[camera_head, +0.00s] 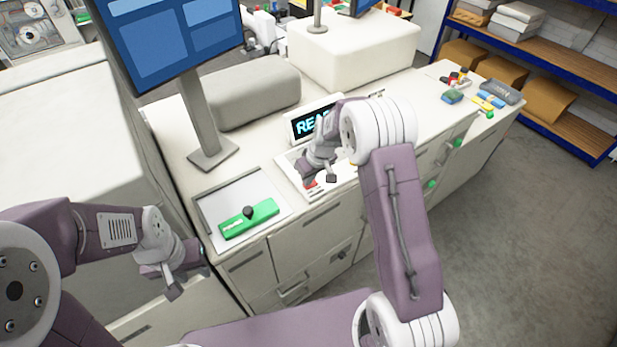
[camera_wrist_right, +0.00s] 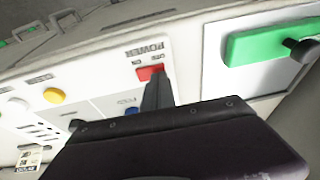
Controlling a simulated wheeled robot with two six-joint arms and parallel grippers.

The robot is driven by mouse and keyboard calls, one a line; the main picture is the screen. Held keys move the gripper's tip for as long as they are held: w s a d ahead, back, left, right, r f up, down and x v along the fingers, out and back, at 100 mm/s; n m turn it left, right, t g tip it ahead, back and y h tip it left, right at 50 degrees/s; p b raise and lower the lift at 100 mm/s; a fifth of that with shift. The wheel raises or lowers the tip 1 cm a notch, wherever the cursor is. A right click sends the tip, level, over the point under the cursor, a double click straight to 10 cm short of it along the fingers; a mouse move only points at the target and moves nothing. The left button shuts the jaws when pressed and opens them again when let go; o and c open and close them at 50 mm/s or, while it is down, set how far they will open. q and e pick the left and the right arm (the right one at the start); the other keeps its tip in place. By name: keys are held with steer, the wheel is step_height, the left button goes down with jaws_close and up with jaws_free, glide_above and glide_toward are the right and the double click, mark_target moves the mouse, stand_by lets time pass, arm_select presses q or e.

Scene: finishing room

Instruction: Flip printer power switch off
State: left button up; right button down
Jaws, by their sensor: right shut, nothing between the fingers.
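The printer's power switch is a small red rocker (camera_wrist_right: 148,73) under the word POWER on a white control panel (camera_wrist_right: 110,70) in the right wrist view. It also shows as a red spot in the head view (camera_head: 311,187). My right gripper (camera_wrist_right: 157,92) is shut and empty, its dark fingertips right beside the red switch. I cannot tell whether they touch it. Part of the switch is hidden by the fingers. In the head view my right gripper (camera_head: 318,180) is over the panel. My left gripper (camera_head: 174,292) hangs at the lower left, away from the panel.
A tray (camera_head: 205,205) with a green tool (camera_head: 248,218) lies left of the panel. A lit display (camera_head: 308,122) stands behind it, and a monitor (camera_head: 170,40) on a post at left. Yellow (camera_wrist_right: 54,96) and blue buttons share the panel.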

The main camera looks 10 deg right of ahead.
steer(key=shift+f+b, duration=0.35)
steer(key=shift+b, duration=0.1)
steer(key=shift+s+a+r, duration=0.1)
steer(key=shift+s+r, duration=0.05)
steer(key=shift+w+d, duration=0.25)
steer(key=shift+d, duration=0.3)
steer(key=shift+w+d+r, duration=0.1)
steer(key=shift+w+d, duration=0.1)
steer(key=shift+d, duration=0.1)
